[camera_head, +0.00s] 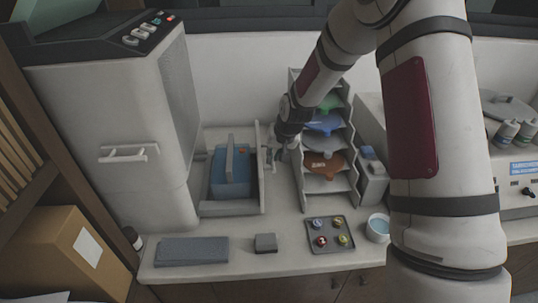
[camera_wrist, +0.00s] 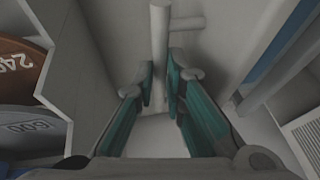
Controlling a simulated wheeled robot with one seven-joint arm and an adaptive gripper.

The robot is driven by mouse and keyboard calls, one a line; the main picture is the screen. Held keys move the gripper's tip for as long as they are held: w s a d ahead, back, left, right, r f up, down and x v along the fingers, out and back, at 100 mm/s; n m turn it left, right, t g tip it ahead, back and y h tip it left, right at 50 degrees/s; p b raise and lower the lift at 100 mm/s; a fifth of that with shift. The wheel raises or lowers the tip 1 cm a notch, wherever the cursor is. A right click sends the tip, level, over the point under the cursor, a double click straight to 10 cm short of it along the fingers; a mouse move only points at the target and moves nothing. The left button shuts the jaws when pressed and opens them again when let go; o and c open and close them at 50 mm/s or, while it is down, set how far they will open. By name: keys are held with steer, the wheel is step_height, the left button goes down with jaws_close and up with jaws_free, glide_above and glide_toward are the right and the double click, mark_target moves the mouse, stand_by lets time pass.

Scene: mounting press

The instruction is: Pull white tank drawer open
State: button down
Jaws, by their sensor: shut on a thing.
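The white tank drawer (camera_head: 232,208) stands out to the right from the tall white machine, with its upright front panel (camera_head: 259,165) apart from the machine's side. A blue tank (camera_head: 230,178) with a grey upright handle sits inside it. My gripper (camera_head: 274,155) is at the right, outer side of the front panel. In the wrist view, the teal fingers of my gripper (camera_wrist: 161,88) are shut on the drawer's pale bar handle (camera_wrist: 160,45). The lower end of the bar is between the fingertips.
A rack of coloured discs (camera_head: 325,150) stands close to the right of my gripper; its side wall also shows in the wrist view (camera_wrist: 92,75). A tray of small coloured pieces (camera_head: 330,246), a grey block (camera_head: 265,243) and a dark mat (camera_head: 192,251) lie in front.

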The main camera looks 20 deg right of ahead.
steer(key=d, duration=0.2)
steer(key=shift+s+d, duration=0.25)
steer(key=shift+d, duration=0.1)
steer(key=c, duration=1.7)
jaws_free()
steer(key=shift+o, duration=0.2)
steer(key=v, duration=1.2)
